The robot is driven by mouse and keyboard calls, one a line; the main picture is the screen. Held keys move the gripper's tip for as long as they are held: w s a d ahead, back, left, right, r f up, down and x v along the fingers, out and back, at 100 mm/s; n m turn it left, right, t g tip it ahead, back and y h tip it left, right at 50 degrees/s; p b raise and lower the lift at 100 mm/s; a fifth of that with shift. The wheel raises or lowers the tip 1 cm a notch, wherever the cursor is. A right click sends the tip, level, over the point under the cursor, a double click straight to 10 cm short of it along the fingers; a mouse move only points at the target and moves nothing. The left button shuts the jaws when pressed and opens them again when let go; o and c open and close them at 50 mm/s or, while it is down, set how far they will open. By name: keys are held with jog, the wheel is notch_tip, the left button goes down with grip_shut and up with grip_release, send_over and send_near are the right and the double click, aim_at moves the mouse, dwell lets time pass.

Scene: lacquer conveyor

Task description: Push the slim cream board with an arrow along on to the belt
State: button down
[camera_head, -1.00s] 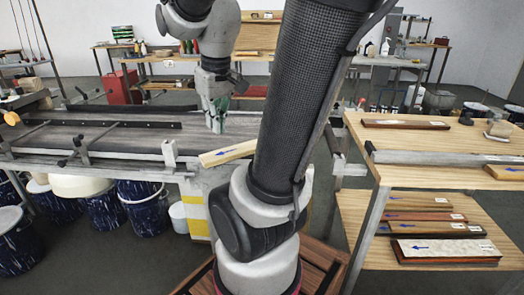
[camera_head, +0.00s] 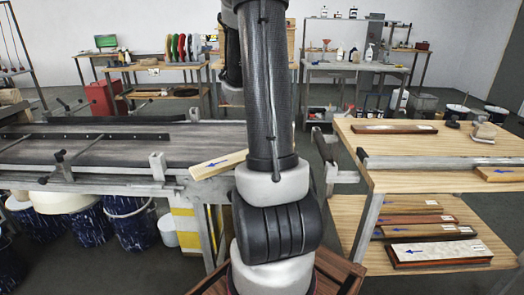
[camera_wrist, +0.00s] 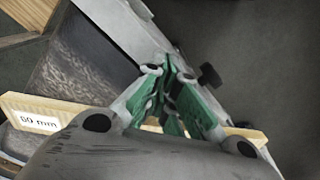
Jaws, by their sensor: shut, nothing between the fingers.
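The slim cream board (camera_head: 222,163) with a blue arrow lies at the right end of the conveyor belt (camera_head: 110,143) in the head view. It is angled across the picture, its left end at the belt, its right part hidden behind my arm. In the wrist view the board (camera_wrist: 68,106) runs behind my gripper, with a "60 mm" label near its left end. My gripper (camera_wrist: 168,100) has green fingertips, shut and empty, in front of the board's middle. Whether they touch it I cannot tell. In the head view the gripper is hidden behind my arm.
A wooden table (camera_head: 440,147) at the right bears a dark-framed board (camera_head: 394,129) and a metal rail (camera_head: 440,162). More boards lie on its lower shelf (camera_head: 400,208). Posts and knobs stand along the conveyor's near edge. Blue-and-white drums (camera_head: 130,220) stand below.

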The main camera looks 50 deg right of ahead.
jog(key=shift+w+d, duration=0.3)
jog(key=shift+w, duration=0.7)
jog(key=shift+w+d, duration=0.25)
jog(key=shift+w, duration=0.7)
jog(key=w+d, duration=0.1)
jog(key=w, duration=0.3)
jog(key=w+d, duration=0.1)
jog(key=w, duration=0.3)
jog(key=w+d, duration=0.2)
jog(key=w, duration=0.2)
jog(key=shift+w+r, duration=0.1)
jog(key=shift+w, duration=0.1)
jog(key=shift+s, duration=0.1)
